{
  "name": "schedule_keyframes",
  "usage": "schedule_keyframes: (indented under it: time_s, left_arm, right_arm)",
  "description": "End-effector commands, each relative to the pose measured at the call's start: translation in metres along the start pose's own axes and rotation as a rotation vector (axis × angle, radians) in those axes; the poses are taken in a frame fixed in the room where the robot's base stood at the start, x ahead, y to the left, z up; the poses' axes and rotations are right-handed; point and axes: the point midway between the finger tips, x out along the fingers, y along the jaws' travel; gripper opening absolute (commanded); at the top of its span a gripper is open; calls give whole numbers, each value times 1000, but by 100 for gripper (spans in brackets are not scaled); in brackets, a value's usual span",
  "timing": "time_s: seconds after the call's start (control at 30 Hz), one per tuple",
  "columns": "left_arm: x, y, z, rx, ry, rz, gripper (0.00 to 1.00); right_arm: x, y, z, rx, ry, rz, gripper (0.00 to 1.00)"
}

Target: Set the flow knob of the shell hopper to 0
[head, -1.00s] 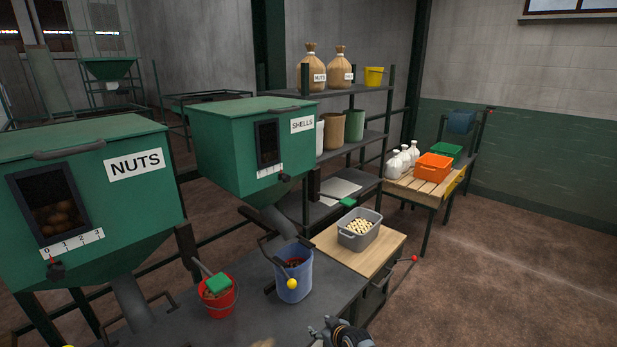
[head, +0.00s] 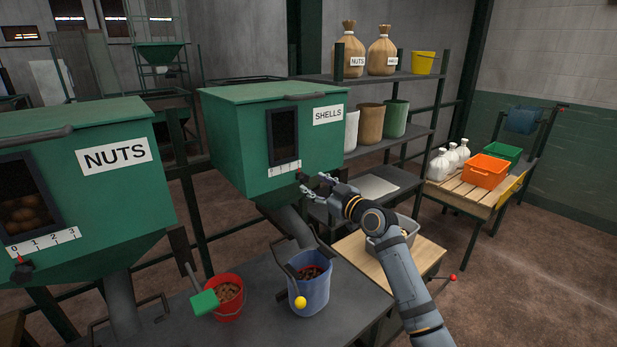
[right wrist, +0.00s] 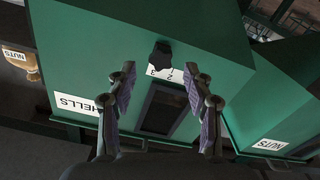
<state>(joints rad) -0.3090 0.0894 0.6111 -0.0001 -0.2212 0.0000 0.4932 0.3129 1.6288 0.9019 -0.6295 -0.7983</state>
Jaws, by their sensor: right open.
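The green shell hopper (head: 235,150) has a "SHELLS" label, a dark window and a white number scale (head: 285,169) on its front. Its small dark flow knob (head: 301,178) sits below the scale at the right, near the 3 end. In the right wrist view, upside down, the black knob (right wrist: 160,53) shows by the 3 and 2. My right gripper (head: 312,186) is open and empty, its fingertips close to the knob in the head view. In the wrist view its fingers (right wrist: 163,88) are apart, with the knob beyond their tips. My left gripper is out of view.
The nuts hopper (head: 140,205) stands at left with its own knob (head: 22,270) near 0. Below are a red bucket (head: 228,312) with a green scoop (head: 204,302) and a blue bucket (head: 308,293). A grey bin (head: 412,225) is behind my right arm. Shelves stand behind.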

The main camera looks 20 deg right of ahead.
Motion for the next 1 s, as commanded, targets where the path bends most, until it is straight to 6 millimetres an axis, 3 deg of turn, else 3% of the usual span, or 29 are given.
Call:
schedule_keyframes:
  time_s: [0.2,0.57,0.97,1.0]
  left_arm:
    - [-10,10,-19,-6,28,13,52]
    - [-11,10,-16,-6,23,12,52]
    - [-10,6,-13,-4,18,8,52]
    - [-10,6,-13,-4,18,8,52]
  right_arm:
    - [34,1,-1,2,0,1,52]
    - [43,0,1,-1,-1,1,52]
    - [42,0,1,-1,-1,1,0]
    - [42,0,1,-1,-1,1,0]
